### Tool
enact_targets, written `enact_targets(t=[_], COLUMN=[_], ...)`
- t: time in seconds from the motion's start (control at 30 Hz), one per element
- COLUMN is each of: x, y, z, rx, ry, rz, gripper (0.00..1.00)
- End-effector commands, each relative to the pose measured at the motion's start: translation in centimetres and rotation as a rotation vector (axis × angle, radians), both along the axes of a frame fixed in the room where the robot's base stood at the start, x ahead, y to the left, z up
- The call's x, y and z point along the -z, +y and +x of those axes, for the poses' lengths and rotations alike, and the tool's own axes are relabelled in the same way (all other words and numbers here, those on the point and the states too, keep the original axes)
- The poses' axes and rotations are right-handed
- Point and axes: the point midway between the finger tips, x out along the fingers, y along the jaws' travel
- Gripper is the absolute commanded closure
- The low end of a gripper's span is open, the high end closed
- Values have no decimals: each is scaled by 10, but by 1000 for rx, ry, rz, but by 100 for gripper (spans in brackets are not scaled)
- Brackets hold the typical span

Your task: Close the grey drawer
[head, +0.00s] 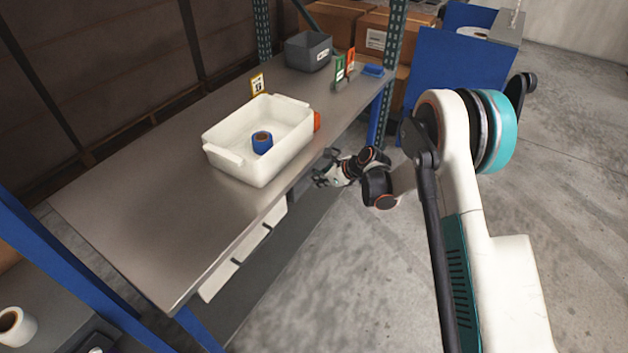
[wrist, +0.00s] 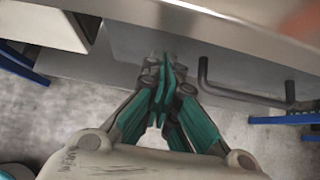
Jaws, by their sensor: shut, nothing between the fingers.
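The grey drawer front (wrist: 225,62) shows in the wrist view under the table edge, with a dark bar handle (wrist: 245,97) across it. My gripper (wrist: 164,68) is shut and empty, with its fingertips at the grey front, left of the handle. I cannot tell whether they touch it. In the head view my gripper (head: 322,180) is beside the table's right edge, below the top. The grey drawer is not clearly visible there, and how far it stands out cannot be told.
White drawer fronts (head: 250,244) line the table's near side. On the metal tabletop (head: 130,200) stand a white bin (head: 235,165) holding a blue roll (head: 262,143), and a grey bin (head: 308,52). A blue post (head: 379,120) stands beyond my gripper.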

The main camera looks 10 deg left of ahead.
Motion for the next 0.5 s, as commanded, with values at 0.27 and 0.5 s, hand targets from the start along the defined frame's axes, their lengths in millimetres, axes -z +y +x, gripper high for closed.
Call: enact_targets(t=[0.27,0.5], x=[-31,-58], y=[-46,-76], z=[-9,-20], rx=[1,0], ry=[2,3], rz=[-2,-3], gripper=[100,100])
